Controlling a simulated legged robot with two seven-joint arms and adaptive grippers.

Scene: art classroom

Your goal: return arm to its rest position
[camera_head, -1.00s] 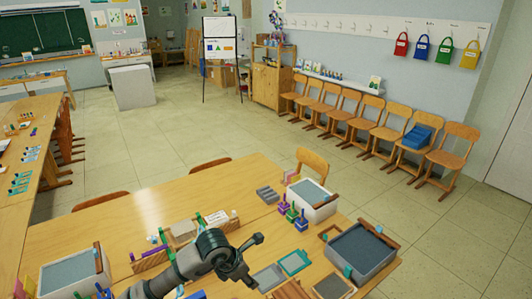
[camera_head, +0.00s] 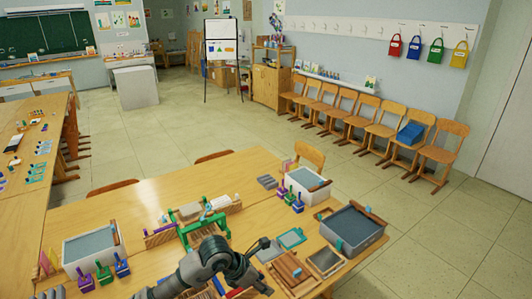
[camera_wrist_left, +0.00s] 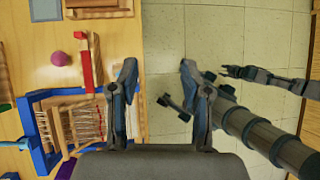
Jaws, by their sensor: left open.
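My left gripper (camera_head: 264,266) is at the front edge of the wooden table in the head view, over its right part. It is open and empty. In the left wrist view its two fingers (camera_wrist_left: 157,85) stand apart, with the table edge and tiled floor beyond them. Dark jointed links of my own body (camera_wrist_left: 265,135) show at the right of the wrist view. I cannot make out the state of my right gripper there, and the head view does not show it.
The table (camera_head: 150,200) holds a green frame (camera_head: 207,235), a grey-filled tray (camera_head: 352,230), a white tray (camera_head: 308,186) and another white tray (camera_head: 91,247). A blue loom frame (camera_wrist_left: 38,130) lies left of the left gripper in the wrist view. Open floor (camera_head: 400,215) lies to the right.

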